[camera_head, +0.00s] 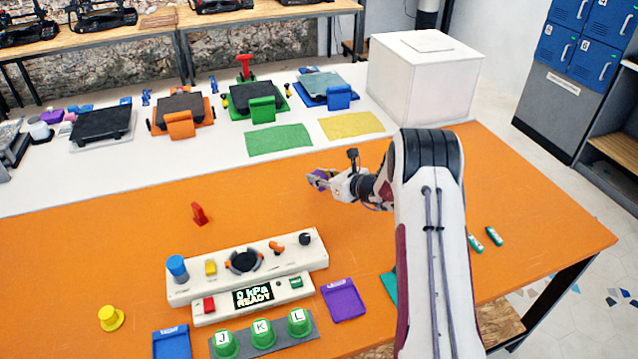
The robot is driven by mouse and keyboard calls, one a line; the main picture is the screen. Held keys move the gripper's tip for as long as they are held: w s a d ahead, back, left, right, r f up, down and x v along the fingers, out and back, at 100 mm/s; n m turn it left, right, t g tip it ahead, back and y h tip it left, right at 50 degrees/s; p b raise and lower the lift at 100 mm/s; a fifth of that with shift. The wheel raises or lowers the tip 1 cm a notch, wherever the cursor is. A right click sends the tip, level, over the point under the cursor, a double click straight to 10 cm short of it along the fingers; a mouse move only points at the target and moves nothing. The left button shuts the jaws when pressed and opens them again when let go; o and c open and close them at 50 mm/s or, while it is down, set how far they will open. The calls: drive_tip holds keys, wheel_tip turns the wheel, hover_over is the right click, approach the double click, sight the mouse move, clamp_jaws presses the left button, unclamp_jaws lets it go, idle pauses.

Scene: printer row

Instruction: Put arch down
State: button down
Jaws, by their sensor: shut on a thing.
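My gripper (330,183) reaches in from the right over the orange table (130,240), pointing left. A small red piece (199,213) stands apart on the orange table to the left.
A white control panel (215,284), green J, K and L buttons (262,334), a purple tray (342,300) and a blue tray (171,343) sit in front. Green (278,140) and yellow mats (352,125) lie behind. A white box (420,80) stands back right. Orange surface around the gripper is clear.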

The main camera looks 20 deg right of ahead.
drive_tip(key=shift+f, duration=1.3)
drive_tip(key=shift+f, duration=0.1)
drive_tip(key=c, duration=1.8)
unclamp_jaws()
drive_tip(key=shift+s+d+r, duration=0.25)
drive_tip(key=shift+s+r, duration=0.15)
drive_tip(key=shift+s, duration=0.1)
drive_tip(key=shift+v, duration=5.4)
